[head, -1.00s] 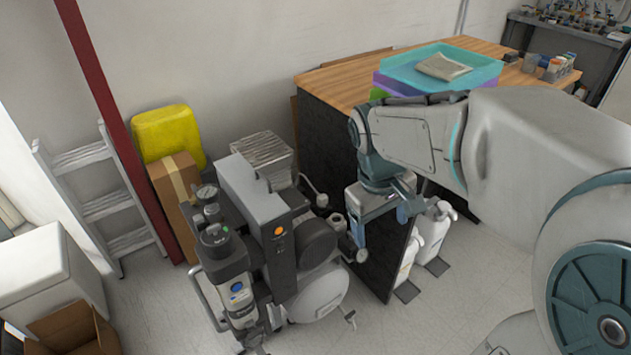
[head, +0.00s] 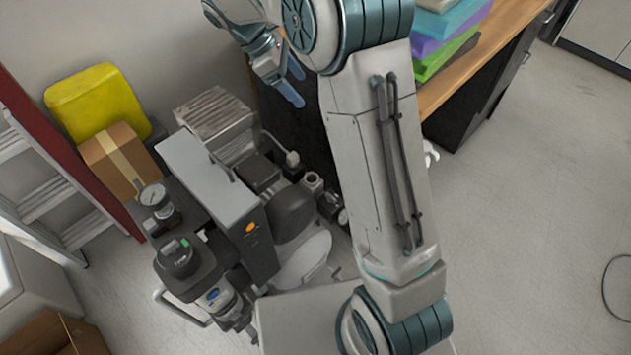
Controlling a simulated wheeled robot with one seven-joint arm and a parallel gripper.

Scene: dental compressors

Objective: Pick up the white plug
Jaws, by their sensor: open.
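A small whitish piece (head: 293,158) at the end of a grey cord, beside the compressor near the dark side of the bench, looks like the white plug. It is small in the head view, and its exact shape is hard to tell. My gripper (head: 298,90) is open, with its blue fingers pointing down and to the right. It appears above the plug in the picture, apart from it, and nothing shows between the fingers.
The compressor (head: 250,226) stands left of my arm. A cardboard box (head: 118,165) and a yellow container (head: 95,103) are behind it. The wooden bench (head: 500,45) carries stacked coloured trays (head: 447,35). My arm hides much of the bench front. Floor at right is mostly clear.

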